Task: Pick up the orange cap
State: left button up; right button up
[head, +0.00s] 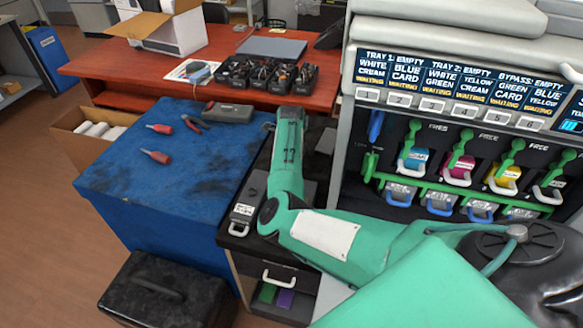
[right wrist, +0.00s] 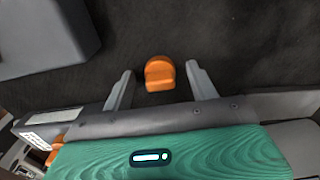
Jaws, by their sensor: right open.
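The orange cap (right wrist: 160,74) lies on a dark, worn surface in the right wrist view. It has a rounded top and a small ridge at its lower edge. My right gripper (right wrist: 159,70) is open, with one finger on each side of the cap and a gap on both sides. In the head view my right arm reaches in from the right over the dark counter. It hides the cap and its own fingers there. My left gripper is in neither view.
A grey cartridge (head: 243,214) with a white handle lies on the counter beside my right arm. The printer (head: 343,150) with coloured cartridges stands to the right. A blue-covered table (head: 165,215) with red screwdrivers is on the left. A grey block (right wrist: 45,35) shows in the wrist view.

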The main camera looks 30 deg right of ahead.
jog(key=shift+f, duration=0.2)
jog(key=c, duration=1)
jog(key=shift+c, duration=0.2)
jog(key=shift+r, duration=0.1)
